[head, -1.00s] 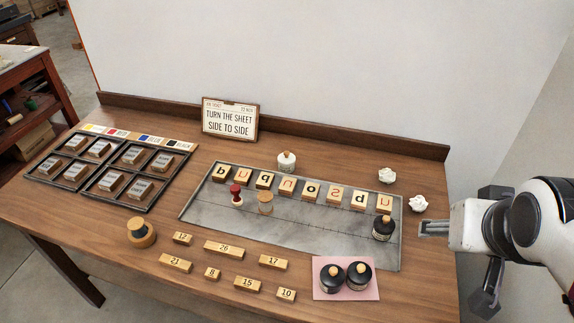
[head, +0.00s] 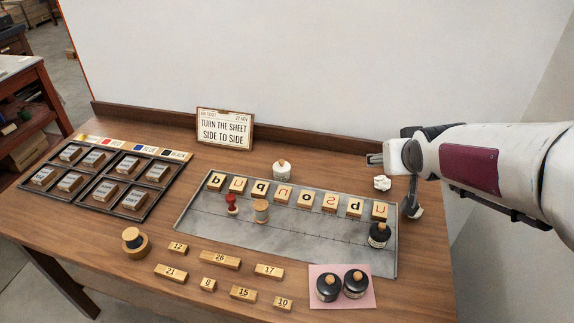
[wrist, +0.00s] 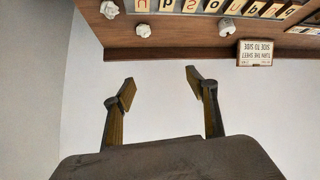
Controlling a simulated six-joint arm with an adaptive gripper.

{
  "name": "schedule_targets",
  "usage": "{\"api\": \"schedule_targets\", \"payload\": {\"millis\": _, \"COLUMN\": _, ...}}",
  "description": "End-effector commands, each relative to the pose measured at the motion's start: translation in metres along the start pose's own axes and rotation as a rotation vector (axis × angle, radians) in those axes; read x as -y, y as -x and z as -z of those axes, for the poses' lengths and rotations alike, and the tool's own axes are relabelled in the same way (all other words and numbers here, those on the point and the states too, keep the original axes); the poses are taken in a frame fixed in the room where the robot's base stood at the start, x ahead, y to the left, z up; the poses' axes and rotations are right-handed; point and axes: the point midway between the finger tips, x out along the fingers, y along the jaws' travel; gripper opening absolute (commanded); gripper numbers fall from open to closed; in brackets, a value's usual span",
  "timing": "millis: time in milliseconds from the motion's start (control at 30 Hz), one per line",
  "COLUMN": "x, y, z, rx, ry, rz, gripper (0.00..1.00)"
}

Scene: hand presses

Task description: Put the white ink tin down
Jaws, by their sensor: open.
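The white ink tin (head: 281,171) with a wooden knob stands upright on the table behind the grey stone slab, near the letter blocks. It also shows in the wrist view (wrist: 143,30) at the top. My gripper (head: 374,160) is to the right of the tin, apart from it, near the back edge of the table. In the wrist view my gripper (wrist: 160,88) has its two fingers spread wide with nothing between them.
Two black tins stand on a pink sheet (head: 320,298). Crumpled paper (head: 382,182) lies by my gripper. A sign (head: 224,130) stands at the back.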

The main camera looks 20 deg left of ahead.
Motion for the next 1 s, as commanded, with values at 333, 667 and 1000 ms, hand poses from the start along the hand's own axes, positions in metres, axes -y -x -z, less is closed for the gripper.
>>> {"api": "schedule_targets", "payload": {"millis": 333, "x": 0.038, "y": -0.073, "z": 0.023, "rx": -0.076, "ry": 0.051, "rz": 0.061, "gripper": 0.57}}
{"api": "schedule_targets", "payload": {"millis": 667, "x": 0.082, "y": -0.139, "z": 0.031, "rx": -0.150, "ry": 0.092, "rz": 0.130, "gripper": 0.57}}
{"api": "schedule_targets", "payload": {"millis": 1000, "x": 0.135, "y": -0.202, "z": 0.024, "rx": -0.224, "ry": 0.128, "rz": 0.216, "gripper": 0.57}}
